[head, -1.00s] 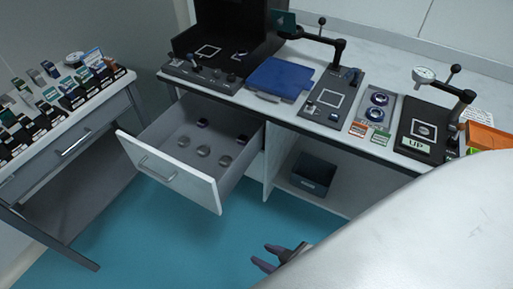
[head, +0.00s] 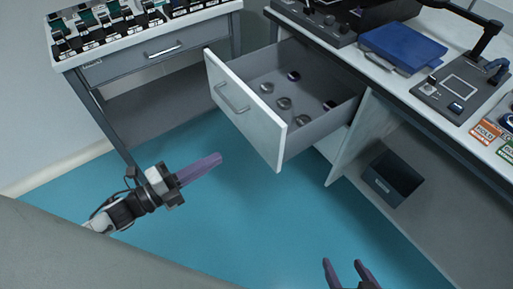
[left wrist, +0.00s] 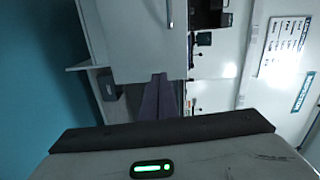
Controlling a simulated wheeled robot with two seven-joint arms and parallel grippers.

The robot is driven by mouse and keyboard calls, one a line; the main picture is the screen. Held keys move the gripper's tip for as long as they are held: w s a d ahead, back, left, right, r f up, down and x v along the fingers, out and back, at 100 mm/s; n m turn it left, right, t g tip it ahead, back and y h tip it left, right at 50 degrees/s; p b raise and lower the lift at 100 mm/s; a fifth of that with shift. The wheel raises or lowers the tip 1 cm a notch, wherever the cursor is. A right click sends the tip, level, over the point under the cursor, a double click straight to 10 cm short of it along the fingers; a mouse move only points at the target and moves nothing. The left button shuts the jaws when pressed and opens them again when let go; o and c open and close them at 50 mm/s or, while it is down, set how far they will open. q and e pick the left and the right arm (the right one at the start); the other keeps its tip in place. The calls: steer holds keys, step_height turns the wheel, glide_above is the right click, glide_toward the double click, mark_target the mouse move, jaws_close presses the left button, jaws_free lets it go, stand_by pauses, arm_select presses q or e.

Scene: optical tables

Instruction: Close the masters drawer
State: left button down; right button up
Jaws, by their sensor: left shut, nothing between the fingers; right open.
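The masters drawer (head: 248,119) is pulled out from under the bench in the head view. Its white front carries a grey bar handle (head: 232,99), and several small round metal pieces (head: 284,103) lie inside. My left gripper (head: 213,160) is shut and empty, in front of the drawer and apart from its front panel. In the left wrist view, the shut purple fingers (left wrist: 157,98) point toward a white panel with a bright handle (left wrist: 169,14), which looks like the drawer front. My right gripper (head: 347,268) is open and empty at the bottom edge of the head view.
A side table (head: 135,52) with its own shut drawer and rows of small parts stands at the left. The bench holds a blue folder-like item (head: 403,46) and fixtures. A dark bin (head: 392,178) sits on the lower shelf. The teal floor (head: 250,215) before the drawer is clear.

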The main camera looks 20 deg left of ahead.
mark_target(266, 131)
arm_select(q)
steer(key=shift+m+h, duration=0.3)
steer(key=shift+m, duration=0.2)
steer(key=x, duration=1.4)
steer(key=shift+r, duration=0.1)
steer(key=shift+d, duration=0.1)
